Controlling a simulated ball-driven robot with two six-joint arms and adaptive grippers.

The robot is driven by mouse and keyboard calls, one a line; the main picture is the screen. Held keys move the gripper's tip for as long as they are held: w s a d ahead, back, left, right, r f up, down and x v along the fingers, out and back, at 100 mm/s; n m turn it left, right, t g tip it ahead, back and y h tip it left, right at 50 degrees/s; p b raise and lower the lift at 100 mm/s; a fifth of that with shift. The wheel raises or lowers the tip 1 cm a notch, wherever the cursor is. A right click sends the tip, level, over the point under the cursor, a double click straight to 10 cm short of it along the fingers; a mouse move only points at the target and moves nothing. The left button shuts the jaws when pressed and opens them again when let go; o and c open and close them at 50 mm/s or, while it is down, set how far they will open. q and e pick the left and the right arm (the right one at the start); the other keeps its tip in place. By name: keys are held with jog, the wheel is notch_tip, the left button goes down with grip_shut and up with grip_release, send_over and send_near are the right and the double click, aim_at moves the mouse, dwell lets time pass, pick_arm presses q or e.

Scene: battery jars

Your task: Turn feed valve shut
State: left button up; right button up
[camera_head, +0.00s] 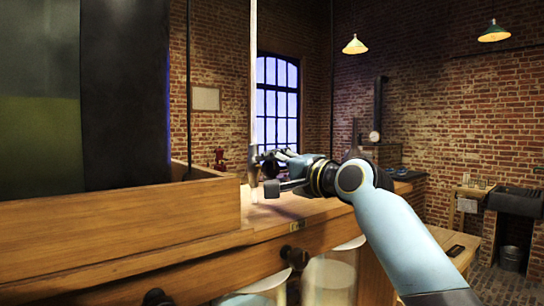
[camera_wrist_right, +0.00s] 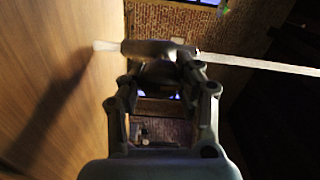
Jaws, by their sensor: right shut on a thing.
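A thin pale upright pipe (camera_head: 253,80) comes down to the wooden bench; it also crosses the right wrist view (camera_wrist_right: 262,64). My right gripper (camera_head: 272,176) is at the pipe's lower part, just above the bench top. Its jaws look shut on a dark grey fitting on the pipe, which I take for the feed valve (camera_wrist_right: 152,47). The fingers and the wrist hide most of this fitting, so its turn angle cannot be told. My left gripper is not in view.
A wooden bench (camera_head: 300,206) with a raised box side (camera_head: 120,232) fills the left. Dark knobs (camera_head: 294,256) and glass jars (camera_head: 330,280) sit below its edge. A small red object (camera_head: 220,158) stands farther back. A sink (camera_head: 515,200) is at the far right.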

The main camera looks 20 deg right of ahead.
jog(key=shift+m, duration=0.8)
jog(key=shift+p, duration=0.3)
jog(key=o, duration=1.2)
jog(key=shift+s, duration=0.1)
jog(key=v, duration=1.1)
jog(key=shift+s+d, duration=0.15)
jog(key=shift+s, duration=0.2)
